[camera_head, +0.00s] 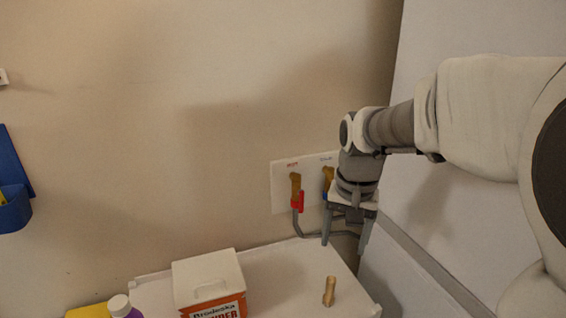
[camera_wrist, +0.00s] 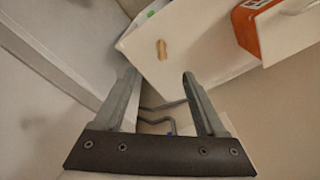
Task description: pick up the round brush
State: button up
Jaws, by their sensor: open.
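The round brush appears to be the small tan-brown object (camera_head: 329,291) on the white top, right of the box in the head view. It looks upright there, but its bristles are too small to make out. It also shows in the wrist view (camera_wrist: 162,49), beyond the fingertips and roughly between them in the picture. My gripper (camera_head: 345,247) points down above the back right of the white top, apart from the brush. Its two fingers are spread with nothing between them in the wrist view (camera_wrist: 159,75).
A white-and-orange box (camera_head: 208,282) stands left of the brush on the white top (camera_head: 282,268). A purple bottle with a white cap (camera_head: 120,306) is further left. A grey-white panel (camera_head: 400,275) stands at right.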

jog(key=m+g, duration=0.1)
send_over(330, 293)
jog(key=w, duration=0.1)
notch_tip(330, 293, down, 4)
notch_tip(330, 293, down, 18)
jog(key=shift+d+r+b, duration=0.15)
jog(key=shift+r+b, duration=0.05)
jog(key=shift+b, duration=0.5)
grip_shut()
